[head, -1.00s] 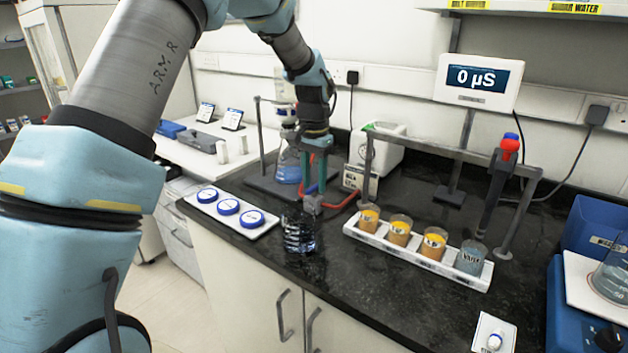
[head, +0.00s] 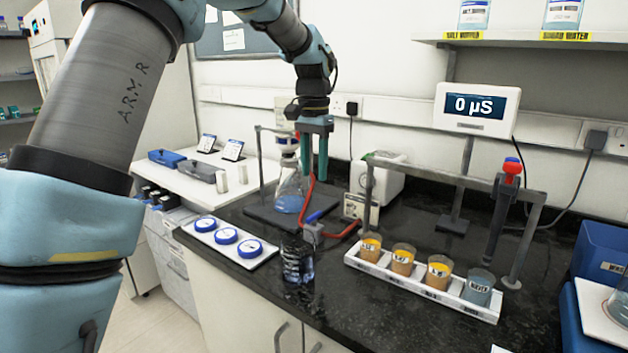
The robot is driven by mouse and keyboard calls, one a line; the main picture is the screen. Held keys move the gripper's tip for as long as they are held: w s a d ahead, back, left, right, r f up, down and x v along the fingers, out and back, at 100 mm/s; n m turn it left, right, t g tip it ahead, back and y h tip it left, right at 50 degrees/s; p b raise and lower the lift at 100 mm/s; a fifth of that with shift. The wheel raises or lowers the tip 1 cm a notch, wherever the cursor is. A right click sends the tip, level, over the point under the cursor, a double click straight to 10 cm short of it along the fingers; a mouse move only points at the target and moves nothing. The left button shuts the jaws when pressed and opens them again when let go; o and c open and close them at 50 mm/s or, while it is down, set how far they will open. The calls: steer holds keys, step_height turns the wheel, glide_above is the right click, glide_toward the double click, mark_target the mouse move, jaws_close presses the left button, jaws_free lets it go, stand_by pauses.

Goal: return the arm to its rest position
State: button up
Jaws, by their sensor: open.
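My arm comes in from the left and reaches over the black bench in the head view. My gripper (head: 314,178) hangs pointing down at its end, with its two green fingers apart and nothing between them. It is in the air, above a small grey block on a red tube (head: 313,232).
A white rack (head: 420,286) holds several labelled cups to the right. A tray with blue-lidded dishes (head: 230,238) lies at the left front. A flask (head: 290,190) stands behind the gripper. A probe (head: 500,220) hangs from a grey frame (head: 455,152). A display reads 0 µS (head: 476,108).

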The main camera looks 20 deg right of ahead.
stand_by(0.4)
steer(key=a+f+n, duration=0.2)
steer(key=a+n, duration=0.1)
steer(key=a, duration=0.7)
steer(key=a+f+n, duration=0.3)
steer(key=a, duration=0.8)
steer(key=s+a+f+n, duration=0.2)
steer(key=s+a, duration=0.3)
steer(key=a, duration=0.3)
steer(key=s+a+f+n+t, duration=0.1)
steer(key=s+a+f+n, duration=0.2)
steer(key=s+a, duration=0.3)
steer(key=shift+a+t, duration=0.3)
steer(key=shift+a, duration=0.55)
